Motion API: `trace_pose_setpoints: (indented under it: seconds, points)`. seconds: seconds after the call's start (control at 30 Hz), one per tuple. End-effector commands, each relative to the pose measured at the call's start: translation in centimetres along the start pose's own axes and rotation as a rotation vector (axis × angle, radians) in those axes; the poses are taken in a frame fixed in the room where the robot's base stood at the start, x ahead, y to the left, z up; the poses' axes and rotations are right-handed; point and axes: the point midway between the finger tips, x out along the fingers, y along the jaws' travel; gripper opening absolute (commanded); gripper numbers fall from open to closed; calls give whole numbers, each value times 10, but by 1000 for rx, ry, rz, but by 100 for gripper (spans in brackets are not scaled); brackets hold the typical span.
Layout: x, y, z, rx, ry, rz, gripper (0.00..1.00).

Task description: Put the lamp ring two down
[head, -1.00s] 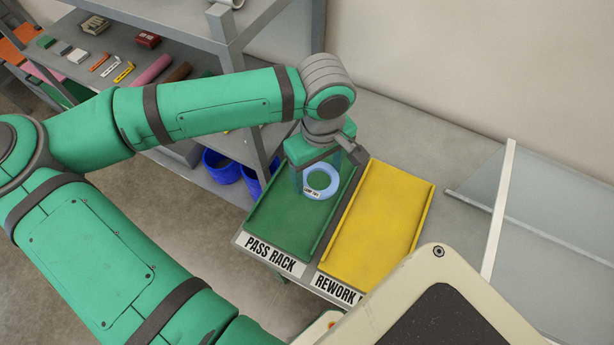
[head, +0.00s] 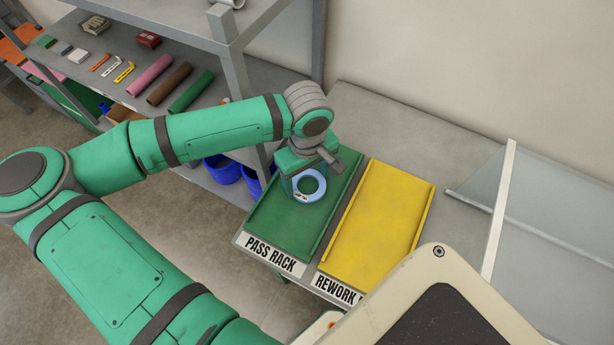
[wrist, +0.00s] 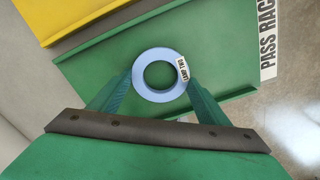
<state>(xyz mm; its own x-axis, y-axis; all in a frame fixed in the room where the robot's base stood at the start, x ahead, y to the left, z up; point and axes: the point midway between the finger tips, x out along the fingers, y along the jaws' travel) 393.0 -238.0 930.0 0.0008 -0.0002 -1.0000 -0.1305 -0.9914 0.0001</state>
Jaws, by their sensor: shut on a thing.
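The lamp ring two (head: 308,186) is a light blue ring with a small white label, partly readable as "LAMP TWO" in the wrist view (wrist: 141,86). My gripper (head: 304,182) is shut on it, with one finger on each side of the ring in the wrist view (wrist: 159,86). The ring is over the green tray (head: 280,228) labelled PASS RACK, in its upper part. I cannot tell whether the ring touches the tray floor.
The yellow tray (head: 380,220) labelled REWORK stands to the right, empty. A grey shelf (head: 236,85) with coloured tubes and small boxes is at the left. Blue bins (head: 222,168) sit below it. A slanted clear panel (head: 550,210) is at the right.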

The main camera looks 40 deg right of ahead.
Motion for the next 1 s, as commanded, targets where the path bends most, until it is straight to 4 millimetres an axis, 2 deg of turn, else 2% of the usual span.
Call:
trace_pose_setpoints:
  seconds: [0.1, 0.13, 0.2, 0.5, 0.63, 0.77, 1.0]
  points:
    - [3, 0, 0, 0, -1, 0, 45]
    - [3, 0, 0, 0, -1, 0, 75]
    - [3, 0, 0, 0, 0, 0, 89]
    - [2, 0, 0, 0, 0, 0, 89]
    - [-6, 0, -1, 0, 2, 0, 89]
    - [-26, 0, -1, 0, 3, 0, 89]
    - [-76, 0, -1, -1, 4, 0, 89]
